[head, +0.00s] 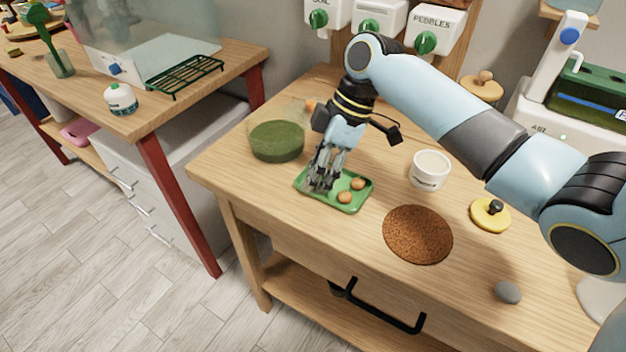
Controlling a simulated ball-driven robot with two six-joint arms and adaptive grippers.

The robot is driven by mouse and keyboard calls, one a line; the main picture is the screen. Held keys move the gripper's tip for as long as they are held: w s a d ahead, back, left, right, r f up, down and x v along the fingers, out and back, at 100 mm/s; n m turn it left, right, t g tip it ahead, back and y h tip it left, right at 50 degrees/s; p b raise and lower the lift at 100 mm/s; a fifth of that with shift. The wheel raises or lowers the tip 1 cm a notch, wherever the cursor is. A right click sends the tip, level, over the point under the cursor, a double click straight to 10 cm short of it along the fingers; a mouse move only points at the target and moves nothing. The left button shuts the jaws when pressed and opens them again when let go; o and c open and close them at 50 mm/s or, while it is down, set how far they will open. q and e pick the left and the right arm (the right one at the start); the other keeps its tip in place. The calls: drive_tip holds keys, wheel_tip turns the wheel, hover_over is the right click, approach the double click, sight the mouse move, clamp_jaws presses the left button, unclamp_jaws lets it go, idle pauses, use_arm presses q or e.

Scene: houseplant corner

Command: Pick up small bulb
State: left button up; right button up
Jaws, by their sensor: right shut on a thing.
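Two small orange-brown bulbs lie in a green tray (347,207) on the wooden table; one bulb (358,184) is a little farther back, the other bulb (345,197) is nearer the front rim. My right gripper (318,183) points down over the left part of the tray, to the left of these two bulbs. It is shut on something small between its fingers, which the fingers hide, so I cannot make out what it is. My left gripper is not in view.
A glass bowl with green contents (277,142) stands left of the tray. A white cup (430,170), a brown round mat (418,236), a yellow lid (490,215) and a grey stone (507,292) are to the right. Dispensers (425,30) hang behind. The table's front left is clear.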

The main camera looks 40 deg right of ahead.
drive_tip(key=shift+f, duration=0.1)
drive_tip(key=shift+w+d+r, duration=0.1)
drive_tip(key=shift+r, duration=0.35)
drive_tip(key=shift+c, duration=0.2)
drive_tip(key=v, duration=0.3)
drive_tip(key=shift+s+a+r, duration=0.2)
drive_tip(key=shift+s+r, duration=0.05)
drive_tip(key=shift+r, duration=0.25)
drive_tip(key=s+d+r, duration=0.6)
drive_tip(key=s, duration=0.2)
drive_tip(key=shift+d+r+p, duration=0.25)
drive_tip(key=shift+d+p, duration=0.1)
